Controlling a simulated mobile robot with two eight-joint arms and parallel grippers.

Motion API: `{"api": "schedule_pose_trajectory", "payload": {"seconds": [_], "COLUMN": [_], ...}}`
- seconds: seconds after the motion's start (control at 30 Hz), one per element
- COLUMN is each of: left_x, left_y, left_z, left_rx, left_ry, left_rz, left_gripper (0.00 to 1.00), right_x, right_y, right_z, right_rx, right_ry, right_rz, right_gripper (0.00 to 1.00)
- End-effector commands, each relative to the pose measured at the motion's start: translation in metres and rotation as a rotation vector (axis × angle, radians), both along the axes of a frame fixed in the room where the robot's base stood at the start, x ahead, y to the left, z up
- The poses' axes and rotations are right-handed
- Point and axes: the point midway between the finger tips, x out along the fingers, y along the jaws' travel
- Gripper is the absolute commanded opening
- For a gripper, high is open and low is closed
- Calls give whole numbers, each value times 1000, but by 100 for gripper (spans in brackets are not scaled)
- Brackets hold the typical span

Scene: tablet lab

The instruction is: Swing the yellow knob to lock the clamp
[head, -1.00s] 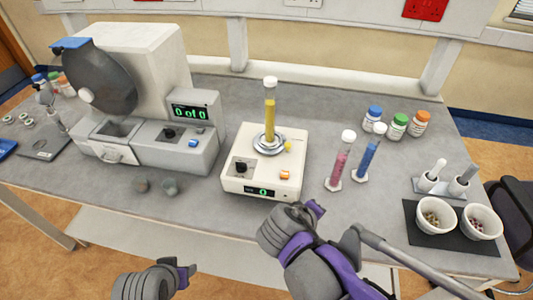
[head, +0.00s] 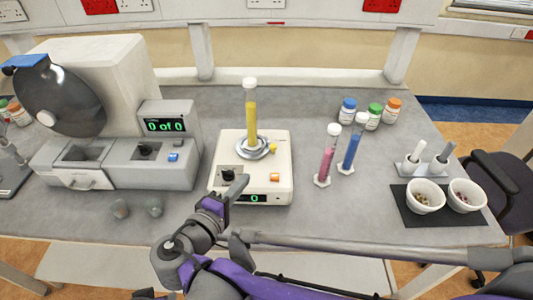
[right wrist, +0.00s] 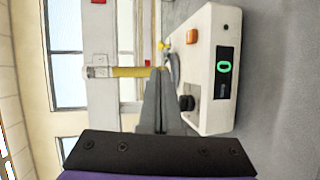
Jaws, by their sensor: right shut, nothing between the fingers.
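The yellow knob (head: 272,146) sits at the right side of the round metal clamp (head: 252,150) on the white machine (head: 283,166). A tall tube of yellow liquid (head: 251,118) with a white cap stands upright in the clamp. My right gripper (head: 240,182) is shut and empty, over the machine's front left near its black dial, apart from the knob. In the right wrist view its fingers (right wrist: 160,88) are together, and the yellow knob (right wrist: 163,45) shows beyond the tips. Only a sliver of what seems my left gripper (head: 152,294) shows at the bottom edge.
A larger counting machine (head: 185,145) stands to the left. Pink (head: 326,162) and blue (head: 352,150) tubes stand to the right, with capped bottles behind. Two white bowls (head: 424,196) are on a dark mat at far right. The bench between tubes and mat is clear.

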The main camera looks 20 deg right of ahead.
Motion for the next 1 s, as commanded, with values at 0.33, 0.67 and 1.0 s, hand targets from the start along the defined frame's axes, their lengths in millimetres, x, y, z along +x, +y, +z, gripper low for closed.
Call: {"api": "schedule_pose_trajectory", "payload": {"seconds": [0.33, 0.67, 1.0], "left_x": [1, 2, 2], "left_y": [0, 0, 0], "left_z": [3, 8, 9], "left_rx": [0, 0, 0], "left_ry": [-2, -4, -4], "left_rz": [0, 0, 0], "left_gripper": [50, 50, 50], "right_x": [39, 87, 104], "right_y": [-36, -76, -89], "right_z": [-10, -23, -28], "right_rx": [-1, 0, 0], "right_ry": [1, 0, 1], "right_rz": [-7, -4, -1], "right_gripper": [0, 0, 0]}}
